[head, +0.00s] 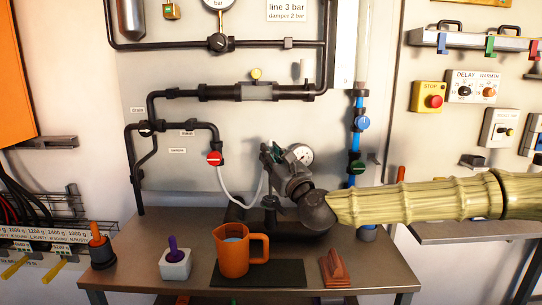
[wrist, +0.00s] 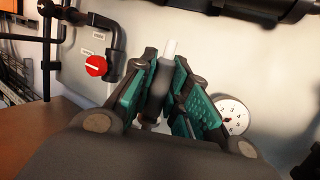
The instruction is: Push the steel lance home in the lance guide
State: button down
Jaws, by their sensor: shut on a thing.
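My gripper (head: 272,156) is in front of the back panel, left of a round gauge, at the end of my arm coming in from the right. In the wrist view my gripper (wrist: 162,82) has its teal-padded fingers closed around a dark grey cylinder with a pale tip (wrist: 169,49), which I take to be the steel lance. It stands roughly upright between the pads, its tip above them. A clear hose (head: 235,198) curves from the red valve towards my gripper. I cannot make out the lance guide or whether the lance is in it; my fingers and wrist hide that area.
The gauge (head: 301,154) is close to the right of my fingers. The red valve (head: 214,158) and black pipes are to the left and above. An orange jug (head: 232,255), a white block with a purple handle (head: 175,264) and a brown wedge (head: 335,268) stand on the bench below.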

jog(key=shift+f+b, duration=2.65)
jog(key=shift+f, duration=0.45)
jog(key=c, duration=1.3)
grip_release()
jog(key=v, duration=1.2)
jog(key=shift+r, duration=0.1)
